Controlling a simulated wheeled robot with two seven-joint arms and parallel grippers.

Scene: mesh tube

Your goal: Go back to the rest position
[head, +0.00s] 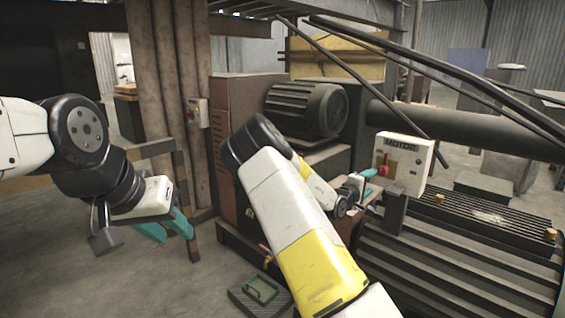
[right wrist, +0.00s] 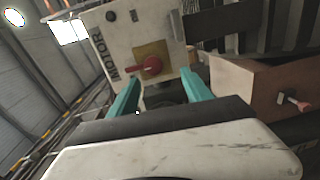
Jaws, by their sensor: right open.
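My left gripper (head: 165,228), with teal fingers, hangs in the air at the left of the head view, over the floor. Its two fingers stand apart and nothing shows between them. My right arm reaches forward across the middle of the head view. My right gripper (head: 368,180) is close to the white motor switch box (head: 410,165) and its red knob (head: 384,168). In the right wrist view the right gripper's (right wrist: 160,98) teal fingers are spread. The red knob (right wrist: 151,65) shows beyond and between them; I cannot tell whether they touch it.
A ribbed dark machine housing (head: 460,240) fills the lower right. A motor (head: 305,108) and a brown cabinet (head: 225,140) stand behind my right arm. Dark pipes (head: 440,68) cross the upper right. A green tray (head: 262,289) lies low in front. Floor at lower left is clear.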

